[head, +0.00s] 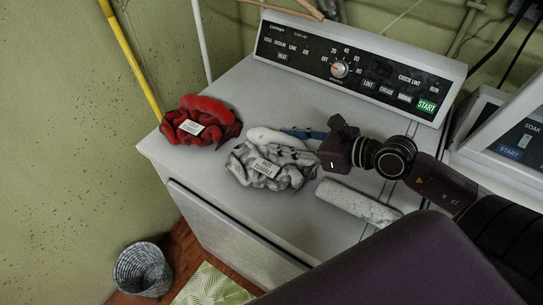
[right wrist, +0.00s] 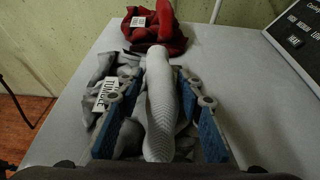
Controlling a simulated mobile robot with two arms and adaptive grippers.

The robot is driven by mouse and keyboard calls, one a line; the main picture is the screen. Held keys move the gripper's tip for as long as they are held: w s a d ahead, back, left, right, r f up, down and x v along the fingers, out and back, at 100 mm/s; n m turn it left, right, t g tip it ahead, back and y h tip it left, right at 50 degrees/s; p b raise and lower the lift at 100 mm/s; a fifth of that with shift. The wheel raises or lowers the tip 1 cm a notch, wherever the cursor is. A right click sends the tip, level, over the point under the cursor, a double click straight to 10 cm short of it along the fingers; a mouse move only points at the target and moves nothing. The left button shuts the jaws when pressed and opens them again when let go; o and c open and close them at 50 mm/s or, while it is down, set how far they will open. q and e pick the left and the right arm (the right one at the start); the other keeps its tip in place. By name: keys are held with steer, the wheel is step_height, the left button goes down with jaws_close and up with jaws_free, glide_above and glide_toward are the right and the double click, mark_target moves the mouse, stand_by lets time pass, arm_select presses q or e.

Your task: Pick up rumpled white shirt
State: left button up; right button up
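The rumpled white shirt (head: 262,172) lies in a grey-white heap on top of a white dryer (head: 222,110), with a printed tag on it. In the right wrist view the shirt (right wrist: 132,138) is partly hidden by the fingers. My right gripper (head: 300,134) reaches in from the right at the shirt's far right side. In the right wrist view its blue-padded fingers (right wrist: 160,125) stand apart. A pale ribbed roll (right wrist: 160,100) lies between them, with gaps on both sides; I cannot tell whether it is part of the shirt. My left gripper is not in view.
A red garment (head: 203,120) with a tag lies left of the shirt. A white speckled roll (head: 357,202) lies to the right. The control panel (head: 352,68) rises behind. A woven basket (head: 143,269) stands on the floor. The dryer's front left top is clear.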

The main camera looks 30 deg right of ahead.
steer(key=shift+x, duration=1)
steer(key=shift+c, duration=0.6)
jaws_close()
steer(key=shift+r, duration=0.15)
